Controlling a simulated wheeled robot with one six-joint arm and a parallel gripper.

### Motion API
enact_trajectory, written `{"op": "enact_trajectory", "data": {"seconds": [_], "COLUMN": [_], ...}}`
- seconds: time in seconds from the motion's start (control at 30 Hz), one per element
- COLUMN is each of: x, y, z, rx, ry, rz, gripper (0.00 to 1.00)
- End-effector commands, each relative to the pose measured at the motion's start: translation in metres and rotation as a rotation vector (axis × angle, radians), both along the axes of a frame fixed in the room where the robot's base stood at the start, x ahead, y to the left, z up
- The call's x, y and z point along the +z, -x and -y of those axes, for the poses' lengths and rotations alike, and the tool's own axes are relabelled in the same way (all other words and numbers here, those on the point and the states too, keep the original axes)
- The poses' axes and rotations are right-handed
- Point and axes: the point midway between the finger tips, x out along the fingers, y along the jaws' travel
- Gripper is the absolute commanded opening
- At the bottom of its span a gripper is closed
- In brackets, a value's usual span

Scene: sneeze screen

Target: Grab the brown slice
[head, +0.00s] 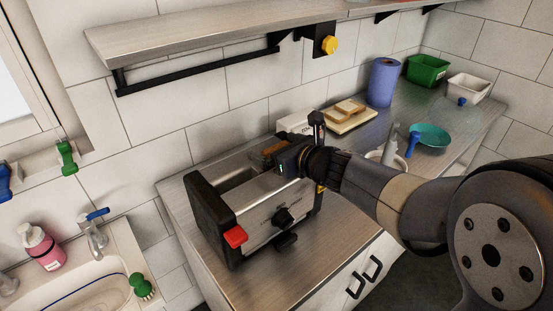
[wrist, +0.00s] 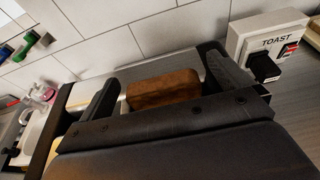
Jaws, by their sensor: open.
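The brown slice (wrist: 163,88) sticks up from the top of the toaster in the wrist view. It lies between the two dark fingers of my gripper (wrist: 168,85), with a gap on each side. In the head view the brown slice (head: 273,149) shows just left of my gripper (head: 290,143), partly hidden by it. The toaster (head: 250,205) is silver with black ends, a red lever on its left end and a black knob. My gripper is open over the toaster's right part. Whether a finger touches the toaster cannot be told.
A board (head: 352,119) with bread, a blue paper roll (head: 382,82) and a teal pan (head: 431,135) stand further right. A shelf (head: 220,30) hangs above. The sink (head: 85,285) is at left.

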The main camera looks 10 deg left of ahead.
Motion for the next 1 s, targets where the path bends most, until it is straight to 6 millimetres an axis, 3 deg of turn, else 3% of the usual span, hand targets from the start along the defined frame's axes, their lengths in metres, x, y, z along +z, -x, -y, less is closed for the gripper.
{"op": "enact_trajectory", "data": {"seconds": [0.2,0.8,1.0], "x": [-0.0003,-0.0002,0.0004], "y": [-0.0004,-0.0002,-0.0002], "z": [-0.0005,-0.0003,-0.0004], "rx": [0.000,0.000,0.000], "ry": [0.000,0.000,0.000], "rz": [0.000,0.000,0.000], "gripper": [0.98,0.50,0.50]}}
